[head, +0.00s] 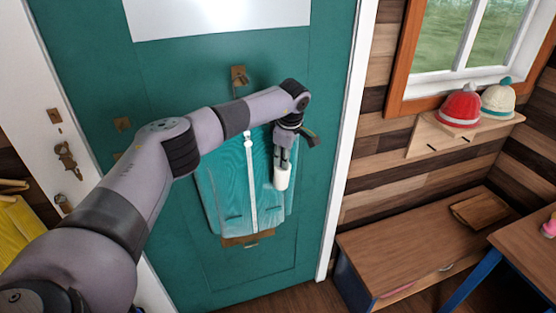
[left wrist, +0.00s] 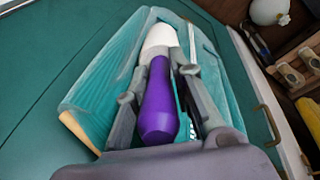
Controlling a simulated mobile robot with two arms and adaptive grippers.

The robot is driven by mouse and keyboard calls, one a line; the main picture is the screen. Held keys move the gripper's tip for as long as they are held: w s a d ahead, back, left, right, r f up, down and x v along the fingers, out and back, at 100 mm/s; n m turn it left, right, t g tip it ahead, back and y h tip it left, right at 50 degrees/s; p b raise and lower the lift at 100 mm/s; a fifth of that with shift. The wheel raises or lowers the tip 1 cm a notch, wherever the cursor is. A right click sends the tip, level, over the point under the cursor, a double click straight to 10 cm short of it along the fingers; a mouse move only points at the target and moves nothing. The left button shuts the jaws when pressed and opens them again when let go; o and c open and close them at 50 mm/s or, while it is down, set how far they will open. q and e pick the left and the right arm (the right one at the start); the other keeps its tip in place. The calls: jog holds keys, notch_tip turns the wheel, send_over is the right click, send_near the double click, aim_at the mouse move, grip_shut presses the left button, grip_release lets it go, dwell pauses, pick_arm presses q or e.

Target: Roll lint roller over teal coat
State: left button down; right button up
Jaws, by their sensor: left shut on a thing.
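The teal coat (head: 228,190) hangs on the teal door in the head view, with a pale strip down its front. My left gripper (head: 283,160) is in front of the coat's right half. It is shut on the lint roller (head: 282,178), whose white head points down over the coat. In the left wrist view the purple handle (left wrist: 159,105) lies between the two fingers (left wrist: 160,90), and the white head lies over the coat (left wrist: 105,85). Whether the roller touches the cloth is hard to tell. My right gripper does not show.
A hook (head: 239,76) is on the door (head: 185,70) above my arm. To the right are a wooden bench (head: 410,240), a shelf (head: 465,130) with a red knit hat (head: 460,108) and a cream hat (head: 499,98), and a window. A yellow item (head: 20,230) is at the left edge.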

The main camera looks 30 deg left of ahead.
pick_arm(q)
jog(key=shift+w+d+b, duration=0.6)
jog(key=shift+w, duration=0.1)
jog(key=shift+w+d, duration=0.45)
jog(key=shift+w, duration=0.2)
jog(key=shift+s+r, duration=0.15)
jog(key=s+d+p, duration=0.3)
jog(key=s+d, duration=0.2)
jog(key=d, duration=0.2)
jog(key=shift+s, duration=0.35)
